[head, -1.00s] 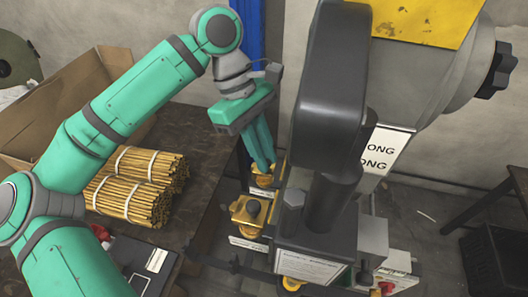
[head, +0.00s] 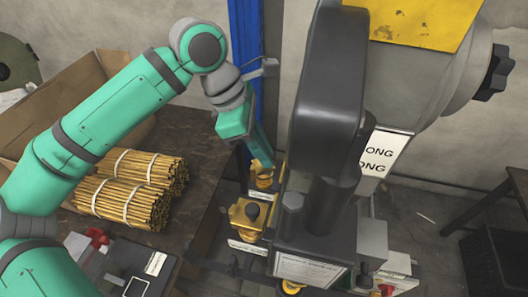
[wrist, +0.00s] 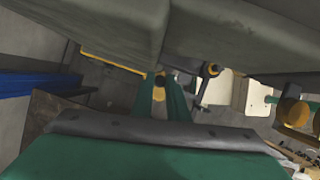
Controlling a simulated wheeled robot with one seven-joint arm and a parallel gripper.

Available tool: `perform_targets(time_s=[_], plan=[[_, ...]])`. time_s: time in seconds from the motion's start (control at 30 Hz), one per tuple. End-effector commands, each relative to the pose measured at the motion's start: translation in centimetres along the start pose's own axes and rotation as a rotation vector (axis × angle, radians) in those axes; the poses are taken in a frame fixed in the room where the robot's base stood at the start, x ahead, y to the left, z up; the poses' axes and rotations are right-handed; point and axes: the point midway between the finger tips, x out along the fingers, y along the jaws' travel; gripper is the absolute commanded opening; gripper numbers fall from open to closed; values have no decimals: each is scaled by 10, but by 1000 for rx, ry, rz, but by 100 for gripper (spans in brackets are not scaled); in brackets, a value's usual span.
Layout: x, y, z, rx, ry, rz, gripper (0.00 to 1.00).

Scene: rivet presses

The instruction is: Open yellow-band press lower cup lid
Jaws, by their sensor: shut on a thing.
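The press (head: 322,110) has a yellow panel (head: 415,22) at its top. Two yellow cups sit low on its left side. My gripper (head: 262,158) is at the farther cup (head: 263,183), its fingers shut on that cup's yellow lid (head: 262,168). The lid looks tilted up from the cup; how far is hard to tell. In the wrist view a dark knob and a bit of yellow lid (wrist: 159,93) show between the fingers (wrist: 162,98).
The press's dark column and grey body stand just right of my gripper. A blue post (head: 246,55) rises behind it. Bundles of yellow-brown sticks (head: 132,187) lie on the dark table (head: 196,150) beside a cardboard box (head: 85,85). A stool (head: 490,210) stands far right.

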Motion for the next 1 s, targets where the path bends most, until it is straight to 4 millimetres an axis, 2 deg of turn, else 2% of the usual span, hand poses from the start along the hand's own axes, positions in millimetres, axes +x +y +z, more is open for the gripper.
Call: perform_targets(time_s=[0.7,1.0], plan=[[-6,14,-10,-623,2,263,0],[-7,17,-14,-832,1,350,0]])
